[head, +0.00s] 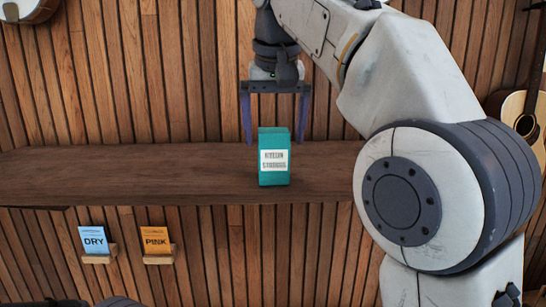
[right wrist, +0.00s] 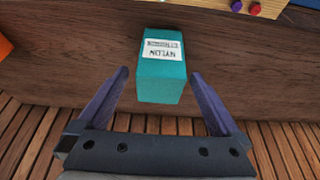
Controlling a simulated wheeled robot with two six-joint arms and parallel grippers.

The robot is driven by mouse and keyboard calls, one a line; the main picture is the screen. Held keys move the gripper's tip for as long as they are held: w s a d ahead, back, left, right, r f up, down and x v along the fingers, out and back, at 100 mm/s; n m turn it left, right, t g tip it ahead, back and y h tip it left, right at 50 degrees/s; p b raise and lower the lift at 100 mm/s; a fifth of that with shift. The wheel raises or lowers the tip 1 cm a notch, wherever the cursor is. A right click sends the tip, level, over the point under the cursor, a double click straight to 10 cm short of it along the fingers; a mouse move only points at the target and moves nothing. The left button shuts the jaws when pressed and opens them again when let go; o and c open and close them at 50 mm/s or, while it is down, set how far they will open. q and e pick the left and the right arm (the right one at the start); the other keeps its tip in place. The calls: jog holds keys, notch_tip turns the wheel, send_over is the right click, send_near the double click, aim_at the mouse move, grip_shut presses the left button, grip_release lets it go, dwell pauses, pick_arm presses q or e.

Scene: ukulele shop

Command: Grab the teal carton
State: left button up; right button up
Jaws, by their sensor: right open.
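The teal carton (head: 274,176) stands upright on the wooden shelf (head: 130,175) in the head view, with a white label on its front. My right gripper (head: 276,138) hangs above and around the carton's top, its two purple fingers spread wide to either side. In the right wrist view the carton (right wrist: 161,82) lies between and beyond the open fingers of the gripper (right wrist: 161,85), and no finger is seen touching it. The left gripper cannot be made out; only dark parts of mine show at the lower left of the head view.
Below the shelf, a blue DRY packet (head: 94,240) and an orange PINK packet (head: 157,240) sit on small wooden holders. A guitar (head: 520,110) hangs at the right. The shelf left of the carton is clear. My right arm covers the right side.

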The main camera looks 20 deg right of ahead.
aim_at(273, 158)
jog(key=shift+x, duration=1)
jog(key=shift+p+x, duration=0.4)
jog(key=shift+x, duration=2.35)
jog(key=shift+w+r, duration=0.1)
jog(key=shift+w, duration=0.1)
jog(key=c, duration=1.4)
jog(key=shift+r, duration=0.15)
